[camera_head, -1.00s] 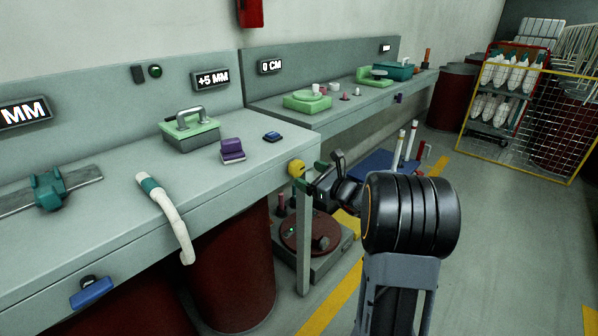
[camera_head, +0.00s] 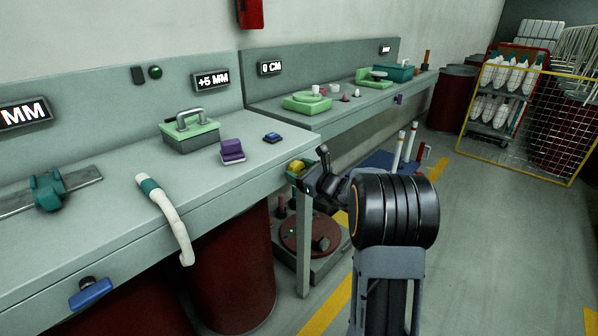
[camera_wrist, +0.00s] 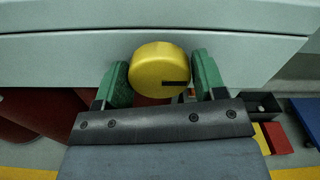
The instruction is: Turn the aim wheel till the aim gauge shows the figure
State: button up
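A round yellow wheel (camera_head: 298,168) sits at the bench's front edge near its right corner. In the wrist view the yellow wheel (camera_wrist: 158,68) has a dark slot mark pointing right. My gripper (camera_head: 306,169) is at the wheel. In the wrist view the green fingers of my gripper (camera_wrist: 160,82) stand apart, one on each side of the wheel, with little room between. A thin gap seems to show at the right finger; contact on the left is unclear. The display above the bench near the wheel (camera_head: 211,81) reads "+5 MM". Which display is the aim gauge is not marked.
Another display (camera_head: 270,68) reads "0 CM"; a cut-off one (camera_head: 22,114) reads "MM". A green-topped box with a handle (camera_head: 190,132), a purple block (camera_head: 232,151) and a hanging white-and-teal handle (camera_head: 166,218) are on the bench. A turntable unit (camera_head: 308,242) stands below. Floor at right is free.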

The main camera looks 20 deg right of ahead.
jog(key=c, duration=0.5)
jog(key=shift+f+b, duration=0.1)
jog(key=shift+b, duration=0.25)
jog(key=shift+f+n+b, duration=0.15)
jog(key=shift+n+b, duration=0.45)
jog(key=shift+b, duration=0.3)
jog(key=shift+n+b, duration=0.7)
jog(key=shift+b, duration=0.45)
jog(key=n+b, duration=0.1)
jog(key=b, duration=0.1)
jog(key=shift+n+b, duration=0.4)
jog(key=shift+r+n+b, duration=0.2)
jog(key=shift+n+b, duration=0.5)
jog(key=shift+b, duration=0.2)
jog(key=shift+r, duration=0.1)
